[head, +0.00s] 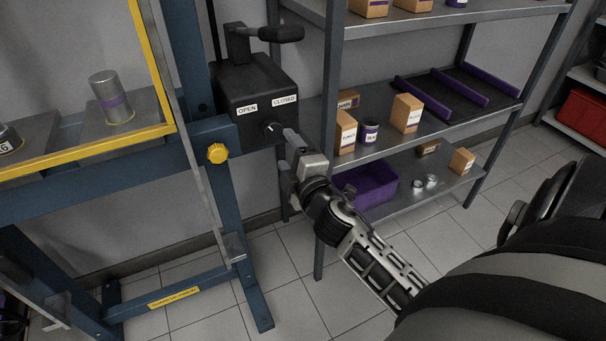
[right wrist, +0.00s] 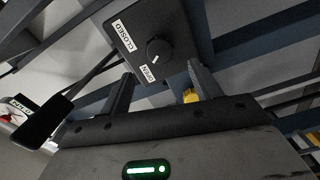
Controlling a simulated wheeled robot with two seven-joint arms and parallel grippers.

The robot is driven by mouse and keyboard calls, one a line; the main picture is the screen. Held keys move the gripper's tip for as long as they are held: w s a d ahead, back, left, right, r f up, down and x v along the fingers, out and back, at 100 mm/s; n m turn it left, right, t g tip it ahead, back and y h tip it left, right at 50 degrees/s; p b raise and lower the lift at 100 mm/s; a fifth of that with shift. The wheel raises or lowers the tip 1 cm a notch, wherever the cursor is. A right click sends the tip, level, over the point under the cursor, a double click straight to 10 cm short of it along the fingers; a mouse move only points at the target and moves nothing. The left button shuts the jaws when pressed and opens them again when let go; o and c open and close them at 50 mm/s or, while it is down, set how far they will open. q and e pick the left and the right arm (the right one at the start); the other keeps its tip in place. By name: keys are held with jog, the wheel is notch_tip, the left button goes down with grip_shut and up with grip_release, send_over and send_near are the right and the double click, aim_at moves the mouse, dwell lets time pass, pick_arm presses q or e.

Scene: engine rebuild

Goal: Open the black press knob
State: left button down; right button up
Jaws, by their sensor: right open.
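The black press knob (head: 272,128) is on the front of a black box (head: 255,85) on the blue press frame. The labels OPEN (head: 247,108) and CLOSED (head: 284,100) are above it. My right gripper (head: 286,147) is close in front of the knob, open. In the right wrist view the knob (right wrist: 159,51) shows beyond and between the two spread fingers (right wrist: 160,70), with nothing held. I cannot tell whether a finger touches the box. My left gripper is out of view.
A black lever handle (head: 280,34) sticks out above the box. A yellow knob (head: 217,153) is on the blue post at left. A metal shelf (head: 440,135) with cartons and a purple bin (head: 368,186) stands right behind my arm. The tiled floor in front is clear.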

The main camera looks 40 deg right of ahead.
jog(key=b+v, duration=0.1)
jog(key=v, duration=0.6)
dwell(0.3)
jog(key=s+a+f+m+g+y, duration=0.3)
jog(key=s+a+f+m, duration=0.2)
jog(key=a+f, duration=0.3)
jog(key=s+a+f+m+g+y, duration=0.3)
jog(key=s+a+f+m+y, duration=0.1)
jog(key=a+f, duration=0.4)
jog(key=shift+s+a+f+m+g+y, duration=0.2)
jog(key=shift+s+f+m+g+y, duration=0.15)
jog(key=shift+s+m, duration=0.55)
jog(key=shift+s+n, duration=0.2)
jog(key=shift+n, duration=0.1)
